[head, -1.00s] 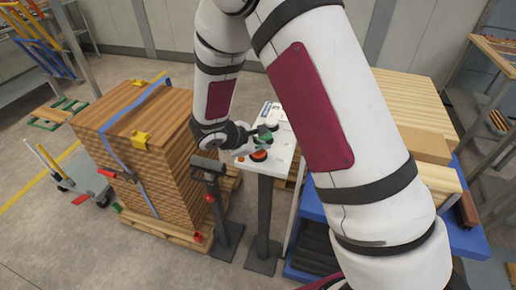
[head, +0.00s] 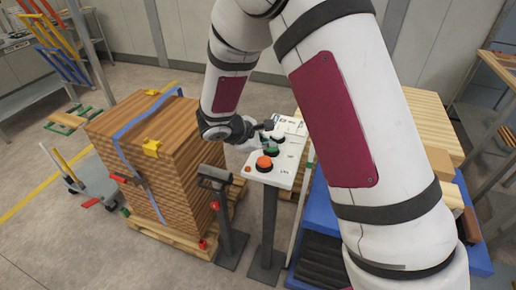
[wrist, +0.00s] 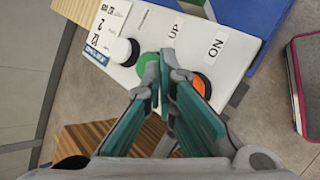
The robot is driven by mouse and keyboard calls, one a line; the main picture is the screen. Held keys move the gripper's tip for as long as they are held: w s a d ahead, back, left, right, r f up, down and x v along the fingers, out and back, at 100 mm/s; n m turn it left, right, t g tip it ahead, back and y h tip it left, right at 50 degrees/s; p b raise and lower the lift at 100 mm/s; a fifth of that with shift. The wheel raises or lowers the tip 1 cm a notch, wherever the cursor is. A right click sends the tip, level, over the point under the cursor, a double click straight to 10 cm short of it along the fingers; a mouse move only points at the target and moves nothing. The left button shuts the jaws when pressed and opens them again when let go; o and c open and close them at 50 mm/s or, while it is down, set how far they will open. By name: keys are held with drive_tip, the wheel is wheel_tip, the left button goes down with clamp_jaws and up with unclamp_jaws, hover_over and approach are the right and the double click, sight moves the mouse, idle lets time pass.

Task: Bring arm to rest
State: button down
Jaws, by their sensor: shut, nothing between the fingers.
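My gripper (head: 256,138) is at the upper left edge of a white control panel (head: 288,172) on a dark post. Its teal fingers (wrist: 164,72) are together with nothing between them. In the wrist view the fingertips overlap the view of a green button (wrist: 148,64); I cannot tell whether they touch it. An orange button (head: 264,162) is on the panel's near part, and in the wrist view one finger partly hides it (wrist: 205,85). A white-topped black button (wrist: 123,51) is farther along the panel, near the printed labels. My arm reaches down from the top of the head view.
A strapped stack of boards (head: 140,165) on a pallet stands left of the panel. A dark post with a scanner-like head (head: 216,178) stands between them. A blue structure (head: 325,215) with pale boards lies to the right, partly behind my arm.

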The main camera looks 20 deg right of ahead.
drive_tip(key=shift+r, duration=0.1)
drive_tip(key=s+d+r+m+g+y, duration=0.1)
drive_tip(key=s+d+r+m, duration=0.25)
drive_tip(key=s+r, duration=0.35)
drive_tip(key=s+d+r+m+g+y, duration=0.15)
drive_tip(key=s+r+m, duration=0.3)
drive_tip(key=r, duration=0.45)
drive_tip(key=s+a+r+m+t+y, duration=0.1)
drive_tip(key=s+a+r+m+y, duration=0.1)
drive_tip(key=s, duration=0.7)
drive_tip(key=s+a+r+m+t+y, duration=0.2)
drive_tip(key=s+r+m, duration=0.3)
drive_tip(key=s, duration=0.4)
drive_tip(key=shift+a+r+y, duration=0.6)
drive_tip(key=shift+r+y, duration=0.05)
drive_tip(key=shift+y, duration=0.1)
drive_tip(key=shift+w+t, duration=0.1)
drive_tip(key=shift+t, duration=0.15)
